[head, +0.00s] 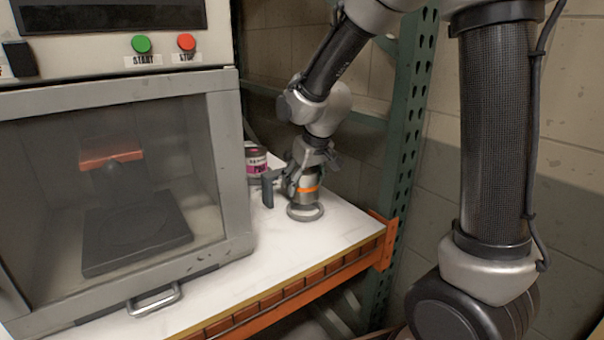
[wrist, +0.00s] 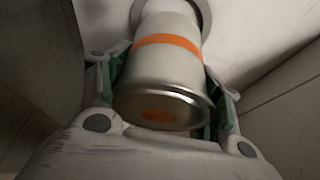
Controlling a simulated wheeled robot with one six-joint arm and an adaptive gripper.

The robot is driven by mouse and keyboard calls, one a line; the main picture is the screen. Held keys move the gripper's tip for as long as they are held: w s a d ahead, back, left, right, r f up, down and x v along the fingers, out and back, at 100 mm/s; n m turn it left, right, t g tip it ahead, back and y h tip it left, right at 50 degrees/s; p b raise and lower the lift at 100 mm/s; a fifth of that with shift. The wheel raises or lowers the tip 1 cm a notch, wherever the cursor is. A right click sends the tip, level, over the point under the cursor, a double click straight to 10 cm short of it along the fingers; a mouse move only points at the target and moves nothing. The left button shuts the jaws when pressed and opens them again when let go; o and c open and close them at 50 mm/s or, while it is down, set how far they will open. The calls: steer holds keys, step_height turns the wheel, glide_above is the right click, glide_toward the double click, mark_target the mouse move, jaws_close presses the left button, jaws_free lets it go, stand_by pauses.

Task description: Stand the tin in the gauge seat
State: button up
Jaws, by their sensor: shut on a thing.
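The tin is a grey metal can with an orange band (head: 307,189); it stands about upright at the right end of the white shelf. In the wrist view the tin (wrist: 168,60) lies between my fingers, its lid with an orange mark facing the camera. My gripper (head: 300,180) is shut on it from above. The gauge seat looks like a grey ring (head: 319,212) at the tin's foot; part of the ring (wrist: 205,12) shows beyond the tin in the wrist view. The tin's base is over or inside the ring; I cannot tell whether it touches down.
A dark grey upright piece (head: 267,191) stands just left of the tin. A can with a pink label (head: 257,160) is behind it. A glass-fronted cabinet (head: 236,170) fills the left. A green rack post (head: 398,140) and an orange beam (head: 300,293) bound the shelf.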

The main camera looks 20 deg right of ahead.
mark_target(310, 172)
steer(key=shift+f, duration=2.25)
steer(key=o, duration=1.3)
steer(key=v, duration=1.1)
steer(key=shift+s+r, duration=0.15)
steer(key=shift+r, duration=0.25)
steer(key=shift+s+d+r, duration=0.25)
steer(key=shift+d, duration=0.05)
steer(key=s+d+r+m, duration=0.1)
steer(key=s+d, duration=0.3)
steer(key=s, duration=0.3)
steer(key=s+d+r+m+h, duration=0.1)
steer(key=s+d, duration=0.3)
steer(key=s, duration=0.3)
steer(key=s+d+r+m, duration=0.1)
steer(key=s+d+r, duration=0.1)
steer(key=s+d, duration=0.3)
steer(key=shift+s+m, duration=0.3)
steer(key=shift+s, duration=1.15)
